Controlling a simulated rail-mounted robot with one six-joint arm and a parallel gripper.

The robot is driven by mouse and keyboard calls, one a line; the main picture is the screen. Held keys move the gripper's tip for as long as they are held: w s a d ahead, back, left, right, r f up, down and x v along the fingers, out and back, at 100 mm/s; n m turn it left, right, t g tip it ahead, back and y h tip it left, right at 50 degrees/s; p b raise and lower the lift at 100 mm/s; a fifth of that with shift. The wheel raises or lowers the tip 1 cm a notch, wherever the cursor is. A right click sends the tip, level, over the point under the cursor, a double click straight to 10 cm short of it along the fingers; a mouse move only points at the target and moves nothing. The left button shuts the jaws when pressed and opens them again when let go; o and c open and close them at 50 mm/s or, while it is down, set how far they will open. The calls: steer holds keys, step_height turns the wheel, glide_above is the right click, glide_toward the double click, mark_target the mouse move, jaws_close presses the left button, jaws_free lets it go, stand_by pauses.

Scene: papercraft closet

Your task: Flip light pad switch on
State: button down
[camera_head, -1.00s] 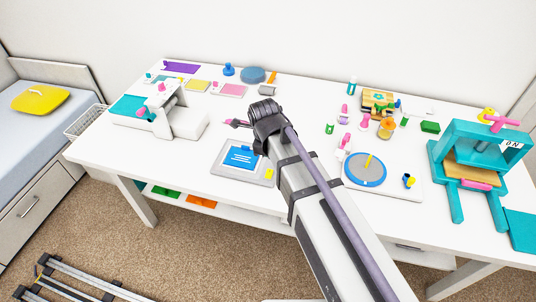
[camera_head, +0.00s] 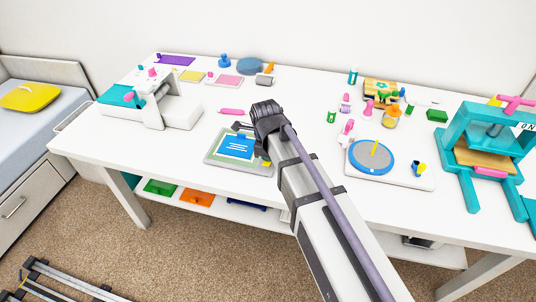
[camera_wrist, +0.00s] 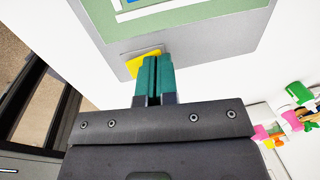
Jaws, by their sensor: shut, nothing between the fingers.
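The light pad (camera_head: 212,160) lies flat near the table's front edge, with a blue sheet (camera_head: 238,146) on it. Its surface around the sheet looks pale green, and it also shows in the wrist view (camera_wrist: 200,50). The yellow switch (camera_wrist: 143,59) is on the pad's grey border, partly covered by my fingers. My gripper (camera_wrist: 155,62) has its teal fingers shut and empty, with the tips at the switch. I cannot tell whether they touch it. In the head view my arm hides the fingertips.
A pink tool (camera_head: 231,111) lies behind the pad. A round blue turntable (camera_head: 371,158) and a teal press (camera_head: 480,150) stand to the right. The table between pad and sewing machine is clear.

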steer(key=shift+s, duration=0.1)
steer(key=shift+s+a+r, duration=0.2)
steer(key=shift+s+a, duration=0.05)
steer(key=shift+s, duration=0.4)
step_height(320, 180, up, 14)
steer(key=s+p, duration=0.2)
steer(key=p, duration=1.2)
steer(key=shift+s+a+f, duration=0.15)
steer(key=shift+s+a, duration=0.2)
